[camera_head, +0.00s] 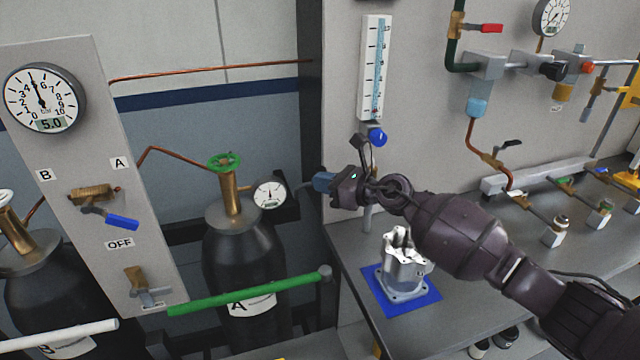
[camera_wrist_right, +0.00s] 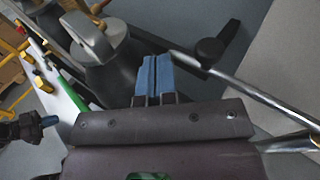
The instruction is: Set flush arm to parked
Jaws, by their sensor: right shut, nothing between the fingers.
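My right gripper (camera_head: 322,181) is shut and empty, its blue fingertips pointing left above the bench's left edge. Its closed fingers (camera_wrist_right: 152,80) also show in the right wrist view. A thin silver rod (camera_wrist_right: 240,90) runs just right of these fingertips, its tip near them; contact is unclear. It may be the flush arm, but no label confirms this. In the head view a grey upright post (camera_head: 368,215) stands on the bench behind my right gripper, which hides what joins its top. What looks like my left gripper (camera_wrist_right: 48,122) shows small at the wrist view's left edge.
A machined housing (camera_head: 403,270) sits on a blue mat (camera_head: 430,302) below my right forearm. Left are dark cylinder A (camera_head: 240,255), a green bar (camera_head: 250,292) and a valve panel (camera_head: 75,150). A flow tube (camera_head: 375,70) hangs behind. Valves and pipes line the bench's right.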

